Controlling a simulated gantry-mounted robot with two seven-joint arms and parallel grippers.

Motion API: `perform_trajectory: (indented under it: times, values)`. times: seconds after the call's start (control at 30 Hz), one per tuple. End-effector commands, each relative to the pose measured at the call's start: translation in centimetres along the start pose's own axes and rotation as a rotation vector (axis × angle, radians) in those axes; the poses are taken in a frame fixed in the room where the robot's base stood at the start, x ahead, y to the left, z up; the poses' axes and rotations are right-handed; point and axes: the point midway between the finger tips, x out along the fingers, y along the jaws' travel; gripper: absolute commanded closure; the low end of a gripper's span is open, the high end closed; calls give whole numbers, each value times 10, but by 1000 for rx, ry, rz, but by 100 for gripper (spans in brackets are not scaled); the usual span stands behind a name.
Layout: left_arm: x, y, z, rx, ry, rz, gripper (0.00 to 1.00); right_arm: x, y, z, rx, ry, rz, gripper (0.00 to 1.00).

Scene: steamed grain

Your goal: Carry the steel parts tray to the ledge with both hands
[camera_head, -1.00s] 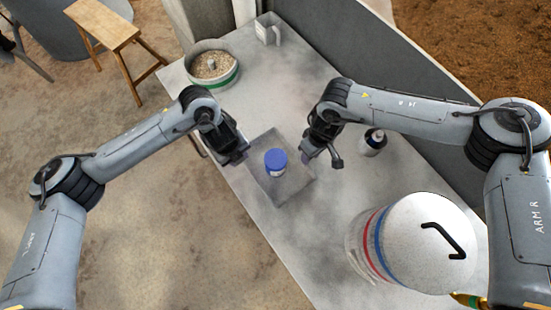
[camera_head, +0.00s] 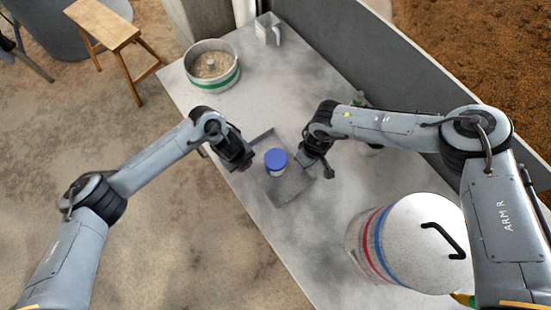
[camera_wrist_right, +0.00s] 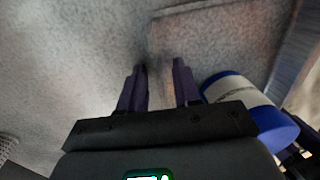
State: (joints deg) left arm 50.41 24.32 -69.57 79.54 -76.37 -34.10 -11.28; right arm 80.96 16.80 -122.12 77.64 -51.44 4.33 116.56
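My right gripper (camera_head: 311,169) is at the tray's right side. In the right wrist view, its two purple fingers (camera_wrist_right: 159,85) are apart, with a tray edge (camera_wrist_right: 205,9) just beyond them. The jar (camera_wrist_right: 246,95) shows right of the fingers. Whether the tray's rim lies between them is unclear. I cannot single out the ledge.
A large white lidded container (camera_head: 405,240) with red and blue stripes stands near the right arm. A pot of grain (camera_head: 213,65) and a metal pitcher (camera_head: 268,28) are at the far end. A grey wall (camera_head: 400,75) borders the counter. Clear counter lies beyond the tray.

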Motion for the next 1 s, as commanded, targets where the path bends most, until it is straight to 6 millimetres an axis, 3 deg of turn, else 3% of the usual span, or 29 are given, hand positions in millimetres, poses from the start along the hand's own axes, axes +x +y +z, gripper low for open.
perform_trajectory:
  times: [0.03, 0.2, 1.0]
  values:
    - [0, 0, 0, 0, 0, 0, 75, 0, 0, 0, 0, 0, 0, 75]
    - [0, 0, 0, 0, 0, 0, 100, 0, 0, 0, 0, 0, 0, 100]
    - [-1, 0, 0, 0, 0, 0, 100, -1, 0, 0, 0, 0, 0, 100]
